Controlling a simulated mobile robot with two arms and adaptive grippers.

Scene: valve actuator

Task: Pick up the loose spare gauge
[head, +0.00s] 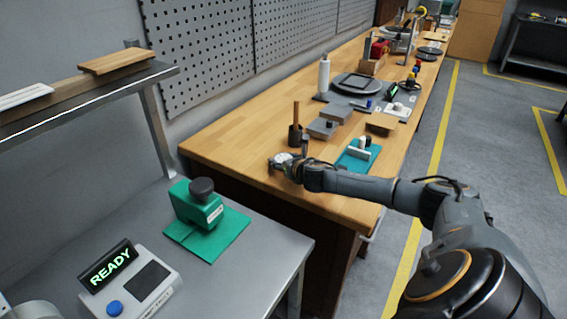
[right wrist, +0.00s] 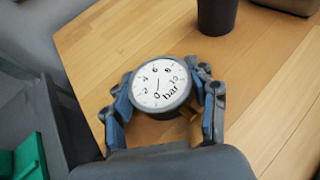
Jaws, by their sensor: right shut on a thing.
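The loose spare gauge (right wrist: 161,85) has a round white dial with numbers, the word "bar" and a dark rim. In the right wrist view it sits between the fingers of my right gripper (right wrist: 163,103), which is shut on it. In the head view my right gripper (head: 279,163) is at the near left edge of the wooden bench, and the gauge's pale face (head: 282,158) shows there, small. The gauge is at or just above the bench top; I cannot tell which. My left gripper is not in view; only a pale piece of arm shows at the lower left.
A dark cup (head: 295,137) with a wooden handle stands just behind the gauge. Grey blocks (head: 323,128) and a teal mat (head: 352,164) lie to its right. A green device (head: 196,203) and a READY display (head: 108,268) stand on the grey table (head: 258,262). Bare wood lies left of the cup.

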